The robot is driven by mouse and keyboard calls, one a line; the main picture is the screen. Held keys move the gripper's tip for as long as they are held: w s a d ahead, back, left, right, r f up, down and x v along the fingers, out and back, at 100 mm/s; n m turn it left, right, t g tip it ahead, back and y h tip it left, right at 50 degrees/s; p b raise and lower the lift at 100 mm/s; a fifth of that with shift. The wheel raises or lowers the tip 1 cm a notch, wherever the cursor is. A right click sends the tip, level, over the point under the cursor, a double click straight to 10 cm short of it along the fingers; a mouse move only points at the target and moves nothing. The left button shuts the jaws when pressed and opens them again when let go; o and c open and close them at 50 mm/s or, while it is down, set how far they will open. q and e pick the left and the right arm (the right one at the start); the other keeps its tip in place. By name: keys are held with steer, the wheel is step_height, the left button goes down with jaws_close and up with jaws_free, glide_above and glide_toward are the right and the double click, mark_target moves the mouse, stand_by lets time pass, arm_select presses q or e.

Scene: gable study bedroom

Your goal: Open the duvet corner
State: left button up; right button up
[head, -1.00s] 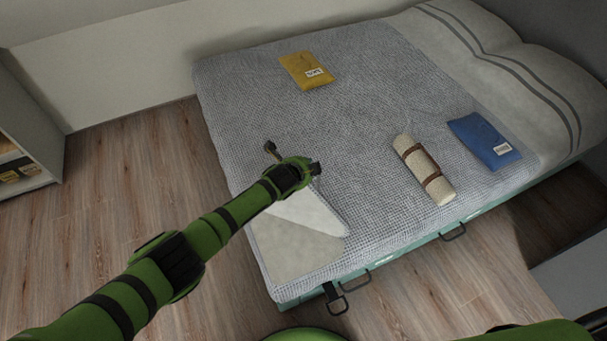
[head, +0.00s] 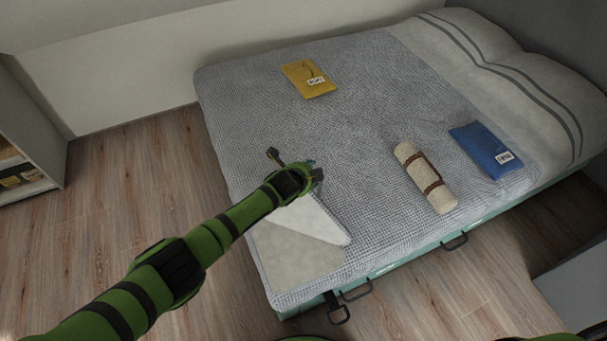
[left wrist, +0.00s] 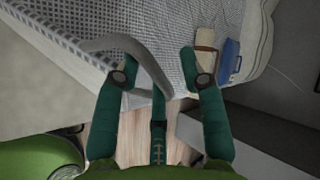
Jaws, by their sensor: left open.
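The grey waffle-weave duvet (head: 350,120) covers most of the bed. Its near corner is folded back as a pale triangular flap (head: 312,218), baring a plain beige patch (head: 290,255) beneath. My left gripper (head: 314,174) is above the flap's far end, partly hiding it. In the left wrist view my left gripper (left wrist: 158,62) is open, its green fingers spread. A curved grey strip (left wrist: 125,43), seemingly the duvet's edge, crosses between the fingers. I cannot tell whether they touch it. My right gripper is not in view.
A yellow pouch (head: 308,79), a rolled cream blanket with brown straps (head: 425,178) and a blue pouch (head: 486,150) lie on the duvet. Striped pillows (head: 500,70) are at the far right. Wooden floor (head: 130,190) is clear left of the bed. A shelf (head: 28,150) stands far left.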

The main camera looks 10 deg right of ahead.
arm_select(q)
steer(key=v, duration=1.2)
stand_by(0.5)
steer(key=s+a+f+n+g+y, duration=0.1)
steer(key=s+a+f+n, duration=0.35)
steer(key=f, duration=0.45)
steer(key=s+a+f+n+g+y, duration=0.1)
steer(key=s+a+f+n, duration=0.2)
steer(key=a+f, duration=0.35)
steer(key=s+a+f+n+g+y, duration=0.1)
steer(key=s+a+f+n, duration=0.25)
steer(key=f, duration=0.65)
steer(key=s+a+f+n+g, duration=0.1)
steer(key=s+a+f+n, duration=0.2)
steer(key=s, duration=0.8)
steer(key=s+a+f+n+g+y, duration=0.1)
steer(key=s+a+f+n+g, duration=0.1)
steer(key=s+f, duration=0.4)
steer(key=s+a+f+n+g, duration=0.1)
steer(key=s+a+f+n, duration=0.4)
steer(key=s, duration=1.2)
steer(key=shift+a+f+y, duration=0.2)
steer(key=shift+f+y, duration=0.1)
steer(key=shift+c, duration=0.4)
